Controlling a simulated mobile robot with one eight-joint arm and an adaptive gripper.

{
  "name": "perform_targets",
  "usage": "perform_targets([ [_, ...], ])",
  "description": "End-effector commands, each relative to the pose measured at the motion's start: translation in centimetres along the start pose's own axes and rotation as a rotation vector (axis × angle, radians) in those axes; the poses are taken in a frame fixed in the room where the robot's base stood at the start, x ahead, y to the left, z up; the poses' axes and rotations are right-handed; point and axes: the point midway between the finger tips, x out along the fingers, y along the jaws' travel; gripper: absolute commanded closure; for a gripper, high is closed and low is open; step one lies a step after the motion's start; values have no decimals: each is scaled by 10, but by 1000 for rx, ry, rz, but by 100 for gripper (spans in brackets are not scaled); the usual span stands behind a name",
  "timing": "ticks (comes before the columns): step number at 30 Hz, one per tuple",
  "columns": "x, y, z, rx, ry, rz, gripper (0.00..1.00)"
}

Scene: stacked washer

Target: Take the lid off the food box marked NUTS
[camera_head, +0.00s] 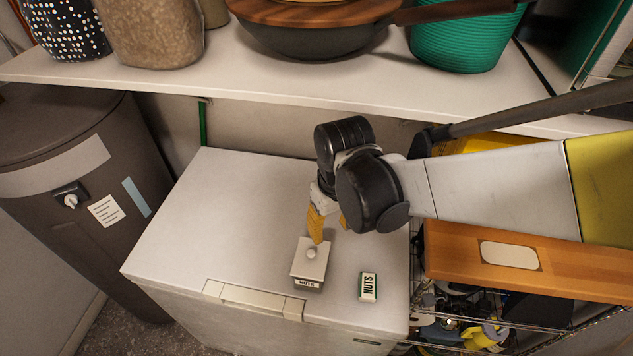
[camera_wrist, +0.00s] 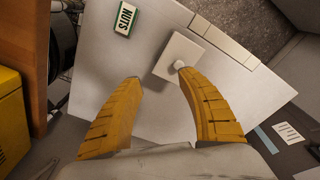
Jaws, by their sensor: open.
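The food box (camera_head: 307,284) has NUTS on its front label and stands on the white chest's top. Its pale square lid (camera_head: 301,267) is on it, with a round knob (camera_head: 311,253) in the middle. In the wrist view the lid (camera_wrist: 174,50) and knob (camera_wrist: 179,65) show ahead of the fingers. My gripper (camera_head: 329,233) has yellow fingers and is open and empty, just above and behind the lid. In the wrist view my gripper (camera_wrist: 157,77) has its right fingertip close to the knob; I cannot tell if they touch. The left finger is apart from it.
A small green-and-white block marked NUTS (camera_head: 368,287) lies right of the box; it also shows in the wrist view (camera_wrist: 127,19). The white chest (camera_head: 210,220) is otherwise clear. A shelf (camera_head: 290,75) with a pan (camera_head: 310,40) overhangs behind. A wooden board (camera_head: 590,272) is at right.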

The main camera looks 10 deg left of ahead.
Motion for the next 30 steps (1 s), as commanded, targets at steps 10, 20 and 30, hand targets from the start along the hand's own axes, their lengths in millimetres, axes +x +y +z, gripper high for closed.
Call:
perform_targets([
  [10,24,-36,-12,-101,-88,-14,54],
  [20,66,-36,-9,-98,-87,-14,54],
  [30,112,-39,-16,-97,-86,-14,54],
])
